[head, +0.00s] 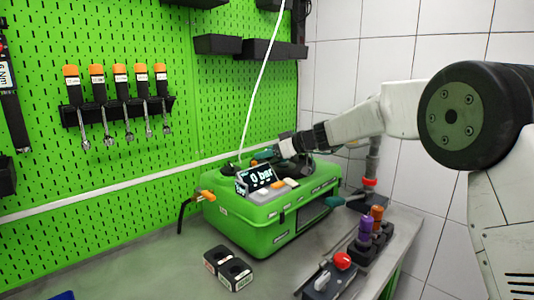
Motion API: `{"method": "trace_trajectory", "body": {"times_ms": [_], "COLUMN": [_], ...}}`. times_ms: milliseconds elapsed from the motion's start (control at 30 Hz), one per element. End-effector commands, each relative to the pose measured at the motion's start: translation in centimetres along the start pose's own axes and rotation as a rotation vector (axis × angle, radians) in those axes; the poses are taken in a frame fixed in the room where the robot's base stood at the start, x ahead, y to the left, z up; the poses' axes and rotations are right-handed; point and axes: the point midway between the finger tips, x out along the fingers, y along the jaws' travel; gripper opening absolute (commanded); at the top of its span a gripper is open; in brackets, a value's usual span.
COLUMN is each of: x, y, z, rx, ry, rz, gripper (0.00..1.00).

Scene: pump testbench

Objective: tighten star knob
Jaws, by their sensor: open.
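The green pump testbench (265,234) is a case standing on the bench, with a tilted display (259,177) on top reading "0 bar". My gripper (272,156) reaches in from the right and is low over the top of the case, just behind the display. Its jaws are small and partly lost against the case, and I see nothing held between them. A small teal part (262,155) shows by the jaws. I cannot make out a star knob clearly; it may be hidden behind the display or by my gripper.
A black two-hole block (228,268) stands in front of the case. A box with a red button (342,260) and purple and orange-topped parts (365,225) stand at right. Tools with orange-topped handles (120,72) hang on the green pegboard. A white cable (263,72) runs down to the case. The front left bench is mostly clear.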

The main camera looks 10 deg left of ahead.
Motion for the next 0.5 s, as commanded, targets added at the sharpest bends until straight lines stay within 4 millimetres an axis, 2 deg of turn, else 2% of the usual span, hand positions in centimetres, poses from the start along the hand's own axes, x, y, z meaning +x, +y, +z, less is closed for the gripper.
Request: {"method": "trace_trajectory", "body": {"times_ms": [300,333,400,500], "x": [0.50,0.50,0.49,0.47], "y": [-0.01,0.00,0.00,0.01], "z": [0.03,0.03,0.03,0.03], "rx": [0.000,0.000,0.000,0.000], "ry": [0.000,0.000,0.000,0.000], "rz": [0.001,0.001,0.001,0.001], "gripper": [0.55,0.52,0.32,0.10]}}
